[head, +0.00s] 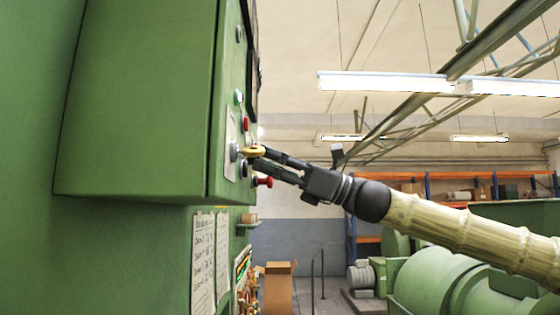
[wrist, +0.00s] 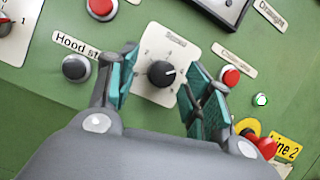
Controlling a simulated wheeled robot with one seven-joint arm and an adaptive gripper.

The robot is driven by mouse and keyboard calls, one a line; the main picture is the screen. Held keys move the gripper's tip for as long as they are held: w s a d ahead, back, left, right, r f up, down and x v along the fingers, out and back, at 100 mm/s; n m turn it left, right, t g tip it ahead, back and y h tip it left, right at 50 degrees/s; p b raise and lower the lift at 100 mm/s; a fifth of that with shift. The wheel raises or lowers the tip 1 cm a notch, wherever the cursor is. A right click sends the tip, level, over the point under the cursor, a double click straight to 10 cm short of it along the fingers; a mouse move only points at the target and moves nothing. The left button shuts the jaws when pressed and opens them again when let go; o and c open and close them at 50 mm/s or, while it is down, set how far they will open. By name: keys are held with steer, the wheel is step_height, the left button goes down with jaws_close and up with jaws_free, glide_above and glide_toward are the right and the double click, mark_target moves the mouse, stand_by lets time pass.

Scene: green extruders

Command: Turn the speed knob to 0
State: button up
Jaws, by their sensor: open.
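The black speed knob (wrist: 160,73) sits on a white square dial plate (wrist: 153,52) on the green panel in the wrist view. The label above it is blurred, and the knob's pointer looks turned toward the upper right. My gripper (wrist: 160,88) is open, with one teal-padded finger on each side of the knob. The fingers look apart from the knob, though their exact depth is hard to tell. In the head view my gripper (head: 250,158) reaches the front of the green cabinet (head: 135,105) from the right. The knob is seen edge-on there and cannot be made out clearly.
A black button (wrist: 76,67) is left of my gripper, and a red button (wrist: 230,76) is close to the right finger. A red knob on yellow (wrist: 266,147) and a lit green lamp (wrist: 261,100) are at lower right. Papers (head: 203,262) hang below the cabinet.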

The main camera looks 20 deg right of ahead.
steer(key=v, duration=1.1)
steer(key=shift+s+d, duration=0.25)
steer(key=shift+s, duration=0.1)
steer(key=shift+w, duration=0.1)
